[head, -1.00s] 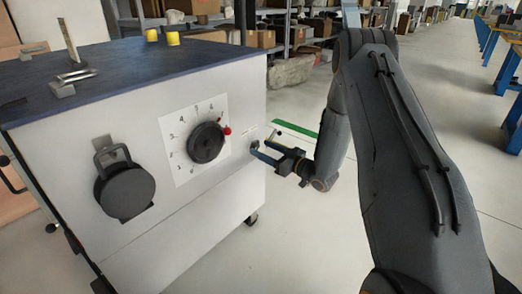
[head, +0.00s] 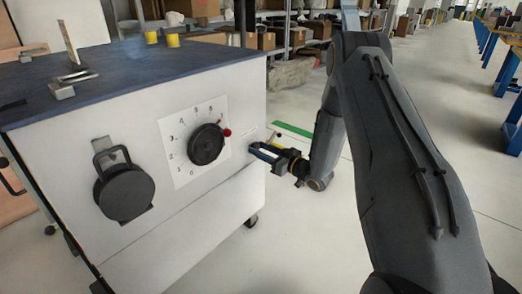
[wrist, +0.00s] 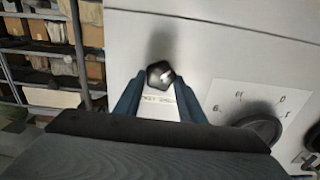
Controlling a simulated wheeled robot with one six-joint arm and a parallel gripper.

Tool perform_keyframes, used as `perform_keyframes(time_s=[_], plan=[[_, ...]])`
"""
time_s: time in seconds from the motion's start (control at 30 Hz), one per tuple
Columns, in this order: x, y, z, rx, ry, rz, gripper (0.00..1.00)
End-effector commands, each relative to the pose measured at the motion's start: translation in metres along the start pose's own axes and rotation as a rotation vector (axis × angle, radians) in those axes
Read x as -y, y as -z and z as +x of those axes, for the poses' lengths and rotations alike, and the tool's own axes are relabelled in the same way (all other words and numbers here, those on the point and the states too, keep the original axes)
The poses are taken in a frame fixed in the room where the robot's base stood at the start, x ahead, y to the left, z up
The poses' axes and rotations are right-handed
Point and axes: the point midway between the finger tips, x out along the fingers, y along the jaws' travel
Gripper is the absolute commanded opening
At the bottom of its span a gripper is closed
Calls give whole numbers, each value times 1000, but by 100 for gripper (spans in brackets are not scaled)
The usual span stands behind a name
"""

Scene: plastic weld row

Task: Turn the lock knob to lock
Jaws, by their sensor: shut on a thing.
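The lock knob (wrist: 160,74) is a small dark faceted knob with a pale mark, on the white front panel of the cabinet (head: 218,178). In the wrist view it sits between the two blue fingertips of my gripper (wrist: 158,84). My gripper is shut on it, one finger at each side. In the head view my gripper (head: 260,150) reaches the panel's right part from the right, and its fingers hide the knob. A small label (wrist: 158,99) shows beside the knob between the fingers; its words are too small to read.
A large black dial (head: 206,144) on a white numbered plate, with a red knob (head: 227,133) at its edge, is left of my gripper. Further left is a round black cover (head: 124,192) with a handle. Shelves (head: 290,35) with boxes stand behind.

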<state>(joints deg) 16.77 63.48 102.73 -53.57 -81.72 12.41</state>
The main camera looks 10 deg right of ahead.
Motion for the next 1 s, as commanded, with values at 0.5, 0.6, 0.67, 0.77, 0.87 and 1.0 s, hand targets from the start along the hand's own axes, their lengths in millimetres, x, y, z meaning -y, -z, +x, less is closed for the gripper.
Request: perform_keyframes(time_s=[0.5,0.6,0.67,0.77,0.87,1.0], plan=[[-1,1,-1,1,-1,361,14],[-2,1,-1,1,-1,456,14],[-2,0,-1,1,-1,513,14],[-3,0,-1,1,-1,608,14],[-3,0,-1,0,-1,703,14],[-4,-1,-1,1,-2,837,14]])
